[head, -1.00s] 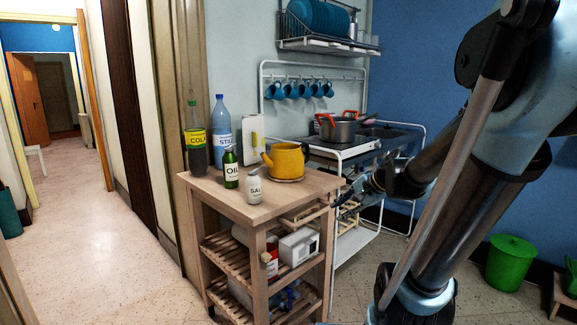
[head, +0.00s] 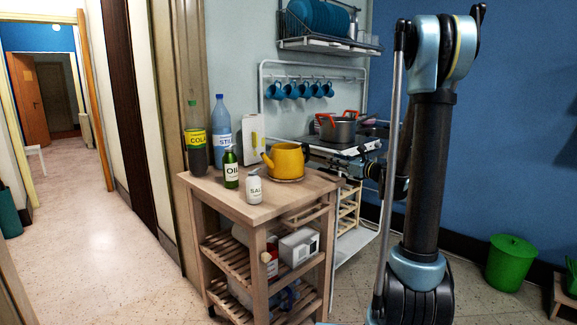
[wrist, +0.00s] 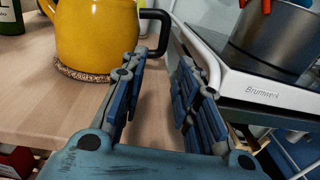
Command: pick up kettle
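The yellow kettle (head: 285,160) stands upright on a round trivet (head: 287,180) on top of the wooden cart, its spout to the left. In the wrist view the kettle (wrist: 98,38) is at upper left. Its black handle (wrist: 158,14) sticks out to the right, just beyond my fingertips. My gripper (wrist: 160,70) is open and empty, with two blue-grey fingers apart and bare tabletop and the cart's edge between them. In the head view my gripper (head: 353,169) is small, to the right of the kettle and partly hidden by my arm.
On the cart (head: 235,198) stand a cola bottle (head: 195,145), a water bottle (head: 222,130), an oil bottle (head: 231,170) and a salt shaker (head: 254,188). A stove (wrist: 262,92) with a pot (wrist: 275,40) is close to the right of my gripper.

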